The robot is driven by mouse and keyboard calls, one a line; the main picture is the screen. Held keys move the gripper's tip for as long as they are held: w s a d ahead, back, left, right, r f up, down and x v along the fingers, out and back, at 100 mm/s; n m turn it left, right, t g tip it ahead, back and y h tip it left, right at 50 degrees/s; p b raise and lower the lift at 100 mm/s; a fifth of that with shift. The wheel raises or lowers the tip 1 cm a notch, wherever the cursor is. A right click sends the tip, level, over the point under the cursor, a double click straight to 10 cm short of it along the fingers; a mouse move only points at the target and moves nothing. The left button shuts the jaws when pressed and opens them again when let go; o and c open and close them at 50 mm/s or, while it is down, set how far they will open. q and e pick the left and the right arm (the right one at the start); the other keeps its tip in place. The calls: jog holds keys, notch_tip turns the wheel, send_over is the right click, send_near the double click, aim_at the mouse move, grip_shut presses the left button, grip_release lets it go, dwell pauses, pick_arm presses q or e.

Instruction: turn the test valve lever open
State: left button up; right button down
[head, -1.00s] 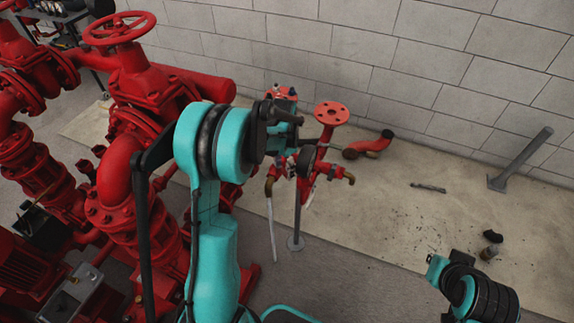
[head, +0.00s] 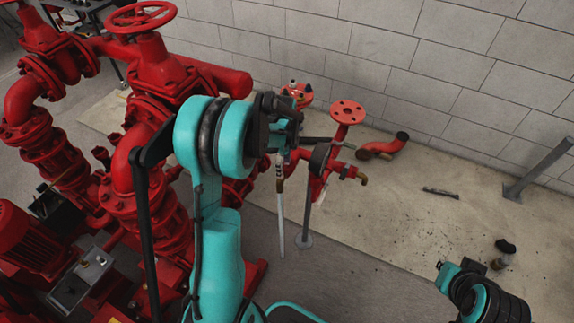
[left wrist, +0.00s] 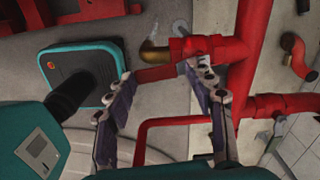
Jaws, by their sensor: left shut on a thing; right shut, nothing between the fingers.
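In the left wrist view, the test valve lever (left wrist: 158,73) is a flat red bar beside the red valve body (left wrist: 200,48), with a brass elbow (left wrist: 154,55) next to it.
Large red pumps and pipes (head: 150,85) fill the left. A grey post (head: 305,210) stands under the pipe assembly. A red elbow pipe (head: 383,146) and a grey strut (head: 540,167) are near the block wall. The floor at right is mostly clear, with small debris.

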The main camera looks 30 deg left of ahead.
pick_arm(q)
jog(key=shift+s+a+m, duration=0.1)
jog(key=shift+a+m, duration=0.2)
jog(key=shift+m, duration=0.4)
jog(key=o, duration=1.7)
jog(key=shift+a, duration=0.1)
notch_tip(320, 180, up, 12)
